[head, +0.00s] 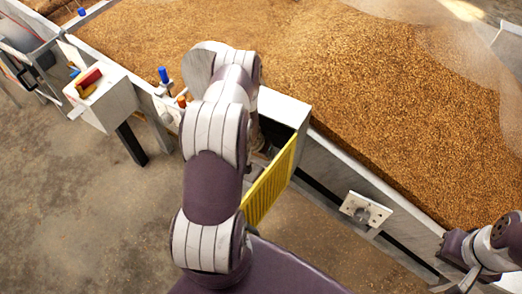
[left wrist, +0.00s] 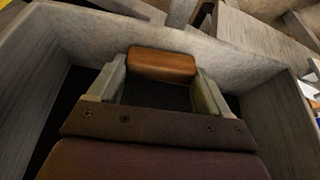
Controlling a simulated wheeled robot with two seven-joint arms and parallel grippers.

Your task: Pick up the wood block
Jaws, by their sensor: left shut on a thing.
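The wood block (left wrist: 162,64) is a small reddish-brown block with rounded edges in the left wrist view. My left gripper (left wrist: 161,76) has one finger at each end of it and is shut on it. Gripper and block are inside a grey-walled box (left wrist: 265,65), near its far wall; I cannot tell whether the block touches the floor. In the head view my left arm hides the block and most of that gripper. My right gripper (head: 458,264) is at the lower right, away from the box, and its finger opening is unclear.
The box's pale rim (head: 285,108) and yellow slatted side (head: 270,185) show beside my left arm. A large grain bed (head: 400,110) lies behind. A white box (head: 103,105) with red and yellow items stands left. A socket plate (head: 365,209) is on the trough's side.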

